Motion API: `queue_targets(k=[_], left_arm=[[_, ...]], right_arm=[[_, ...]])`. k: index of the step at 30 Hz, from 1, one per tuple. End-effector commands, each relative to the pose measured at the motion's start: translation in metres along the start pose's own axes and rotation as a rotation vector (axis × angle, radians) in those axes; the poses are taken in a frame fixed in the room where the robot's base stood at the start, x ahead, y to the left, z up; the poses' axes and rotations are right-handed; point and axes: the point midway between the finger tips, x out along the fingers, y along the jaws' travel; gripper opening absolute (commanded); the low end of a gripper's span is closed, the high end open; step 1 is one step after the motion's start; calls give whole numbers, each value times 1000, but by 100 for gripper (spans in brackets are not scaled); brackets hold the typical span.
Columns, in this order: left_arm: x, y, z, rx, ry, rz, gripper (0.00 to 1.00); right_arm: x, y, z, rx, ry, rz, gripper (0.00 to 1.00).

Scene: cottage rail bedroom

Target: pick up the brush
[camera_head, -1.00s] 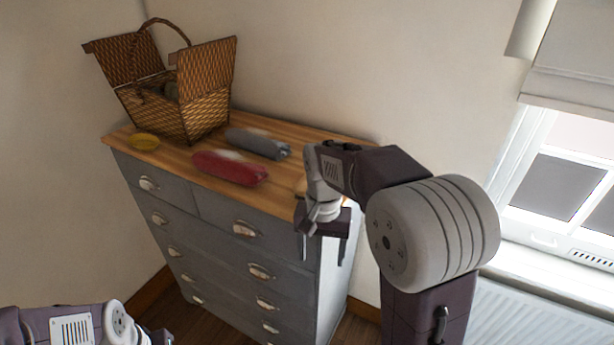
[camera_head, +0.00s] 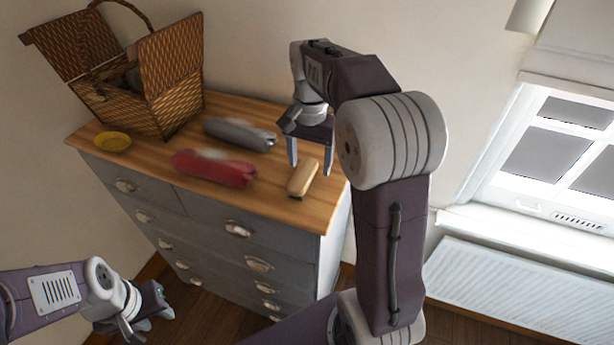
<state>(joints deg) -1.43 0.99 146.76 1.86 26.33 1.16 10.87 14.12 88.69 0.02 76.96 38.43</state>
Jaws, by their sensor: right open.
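A small tan block-shaped brush (camera_head: 302,178) lies on the wooden top of the grey dresser (camera_head: 275,206), near its right end. My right gripper (camera_head: 309,168) is open and empty, pointing down, with its fingers at the brush's far end; I cannot tell how high above the top they are. My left gripper (camera_head: 148,326) is low at the lower left, in front of the dresser and far from the brush. Its fingers are small and partly seen, so its opening is unclear.
A red bag-like item (camera_head: 213,168) and a grey one (camera_head: 240,134) lie left of the brush. A yellow dish (camera_head: 113,141) and an open wicker basket (camera_head: 170,95) stand further left. A wall is behind; a radiator (camera_head: 515,287) is at right.

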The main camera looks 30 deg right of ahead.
Motion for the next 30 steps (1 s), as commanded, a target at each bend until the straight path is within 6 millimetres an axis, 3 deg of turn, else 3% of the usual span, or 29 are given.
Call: queue_targets(k=[5,12,20,27,30], left_arm=[[-3,0,-1,0,0,0,36],[-14,0,-2,0,1,0,36],[-13,0,-2,0,0,0,36],[-13,0,-2,0,0,0,36],[-13,0,-2,0,0,0,36]], right_arm=[[10,-4,-2,-2,-5,5,67],[51,-3,-1,-2,-6,5,67],[57,-4,-1,-2,-3,2,67],[57,-4,-1,-2,-3,3,3],[57,-4,-1,-2,-3,2,0]])
